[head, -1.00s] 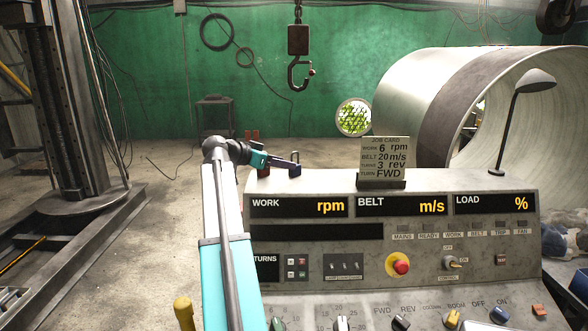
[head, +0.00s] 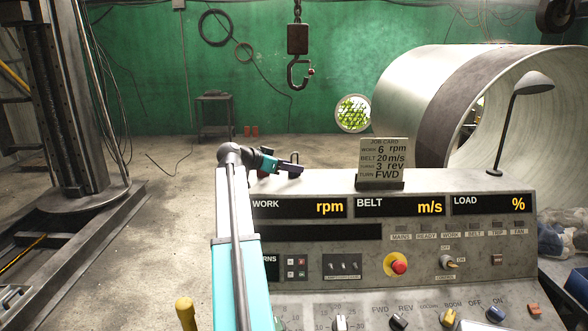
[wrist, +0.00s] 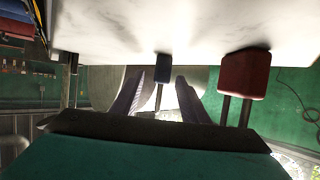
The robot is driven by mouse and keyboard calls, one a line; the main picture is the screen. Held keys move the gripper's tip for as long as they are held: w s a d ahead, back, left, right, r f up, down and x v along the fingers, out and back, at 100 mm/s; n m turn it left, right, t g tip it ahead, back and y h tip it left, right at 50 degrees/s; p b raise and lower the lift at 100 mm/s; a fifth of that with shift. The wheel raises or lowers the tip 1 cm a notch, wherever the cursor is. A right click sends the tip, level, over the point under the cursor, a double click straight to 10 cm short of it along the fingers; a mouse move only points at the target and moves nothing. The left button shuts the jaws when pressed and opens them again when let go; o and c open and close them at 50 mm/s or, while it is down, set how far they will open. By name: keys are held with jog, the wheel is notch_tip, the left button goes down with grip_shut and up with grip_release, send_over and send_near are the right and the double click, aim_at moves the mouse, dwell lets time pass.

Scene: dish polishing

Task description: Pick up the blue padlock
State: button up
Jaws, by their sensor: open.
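The blue padlock (wrist: 162,67) shows in the wrist view, its body against the pale console top and its shackle pointing down the picture, away from that surface. My gripper (wrist: 160,92) is open, with one finger on each side of the shackle in that view; I cannot tell how far beyond the fingertips it is. The red padlock (wrist: 243,76) stands to the right, outside the fingers. In the head view my gripper (head: 292,168) is over the back left of the console top, and it hides the blue padlock's body.
The console (head: 460,185) carries a job card (head: 383,160) on a stand, right of my gripper. A desk lamp (head: 515,110) stands at the console's back right, before a large metal cylinder (head: 425,85). A crane hook (head: 299,74) hangs behind. Floor left of the console is open.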

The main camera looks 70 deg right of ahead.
jog(key=shift+p+x, duration=0.3)
jog(key=shift+x, duration=0.95)
jog(key=shift+c, duration=0.2)
grip_shut()
